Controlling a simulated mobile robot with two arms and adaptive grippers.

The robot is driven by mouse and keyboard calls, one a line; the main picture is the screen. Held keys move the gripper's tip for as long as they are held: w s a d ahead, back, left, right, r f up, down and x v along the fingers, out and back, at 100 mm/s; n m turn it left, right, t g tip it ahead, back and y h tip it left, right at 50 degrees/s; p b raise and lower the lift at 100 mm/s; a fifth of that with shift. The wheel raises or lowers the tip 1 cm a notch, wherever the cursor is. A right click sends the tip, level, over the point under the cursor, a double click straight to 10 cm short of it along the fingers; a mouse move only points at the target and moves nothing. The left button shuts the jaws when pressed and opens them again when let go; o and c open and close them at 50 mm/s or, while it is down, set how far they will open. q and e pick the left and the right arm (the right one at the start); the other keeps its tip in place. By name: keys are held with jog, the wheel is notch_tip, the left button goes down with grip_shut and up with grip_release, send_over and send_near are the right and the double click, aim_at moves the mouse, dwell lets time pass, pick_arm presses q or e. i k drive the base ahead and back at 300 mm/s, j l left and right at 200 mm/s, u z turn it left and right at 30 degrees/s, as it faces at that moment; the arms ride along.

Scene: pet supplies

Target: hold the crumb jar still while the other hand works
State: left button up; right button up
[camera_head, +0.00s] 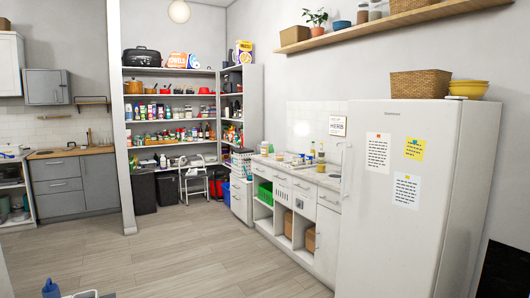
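I cannot pick out the crumb jar. Several small jars and bottles (300,158) stand on the white counter (325,180) along the right wall, too small to tell apart. Neither of my grippers is in view.
A white fridge (395,245) with notes stands at the right. Full pantry shelves (170,98) are at the back, with dark bins (168,188) and a step stool (194,180) below. A blue object (51,288) is cut off at the bottom left. The wooden floor (185,255) is clear in the middle.

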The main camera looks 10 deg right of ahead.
aim_at(264, 147)
jog(key=i, duration=5.3)
jog(key=i+j+z, duration=0.2)
jog(key=i, duration=0.4)
jog(key=i+j+z, duration=0.25)
jog(key=i, duration=0.3)
jog(key=i+j+z, duration=0.2)
jog(key=i+j, duration=0.25)
jog(key=i, duration=0.1)
